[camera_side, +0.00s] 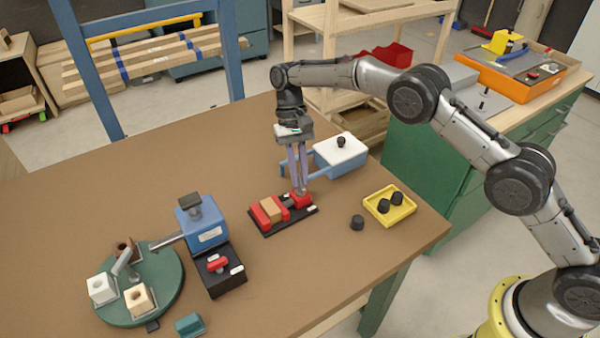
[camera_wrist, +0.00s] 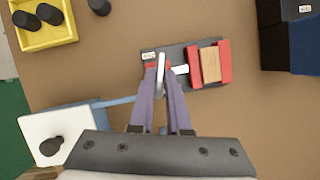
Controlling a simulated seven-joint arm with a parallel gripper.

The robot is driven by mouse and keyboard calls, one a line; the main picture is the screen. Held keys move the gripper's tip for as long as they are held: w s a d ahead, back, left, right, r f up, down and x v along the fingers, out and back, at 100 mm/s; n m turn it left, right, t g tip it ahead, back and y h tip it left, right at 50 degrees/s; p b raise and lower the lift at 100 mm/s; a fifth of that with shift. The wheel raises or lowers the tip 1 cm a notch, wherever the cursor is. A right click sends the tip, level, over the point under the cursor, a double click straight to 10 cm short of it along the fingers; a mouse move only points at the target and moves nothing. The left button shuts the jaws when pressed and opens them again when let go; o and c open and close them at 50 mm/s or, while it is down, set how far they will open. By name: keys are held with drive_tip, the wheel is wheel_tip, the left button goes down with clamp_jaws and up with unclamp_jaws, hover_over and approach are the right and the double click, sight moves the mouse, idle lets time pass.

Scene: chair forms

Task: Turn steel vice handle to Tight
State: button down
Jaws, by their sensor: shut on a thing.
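The vice (camera_side: 262,221) has a black base and red jaws, and a tan block (camera_side: 271,208) sits between the jaws. In the wrist view the block (camera_wrist: 210,64) touches or nearly touches both red jaws. The steel handle (camera_wrist: 161,66) is a pale bar at the vice's left end there, over a red end piece. My gripper (camera_side: 301,189) points down at the right end of the vice in the side view. In the wrist view my gripper (camera_wrist: 161,82) is shut on the handle, with its purple fingers on either side. The small base label is unreadable.
A blue box with a white top (camera_side: 341,150) stands behind my gripper, its blue bar close to the fingers. A yellow tray (camera_side: 371,207) with black knobs and a loose black knob (camera_side: 357,222) lie right. A blue-black device (camera_side: 202,226) and green turntable (camera_side: 168,300) stand left.

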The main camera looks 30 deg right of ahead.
drive_tip(key=shift+a+n+h, duration=0.1)
drive_tip(key=shift+n+h, duration=0.4)
drive_tip(key=shift+n, duration=0.7)
drive_tip(key=shift+r, duration=0.1)
drive_tip(key=c, duration=0.9)
unclamp_jaws()
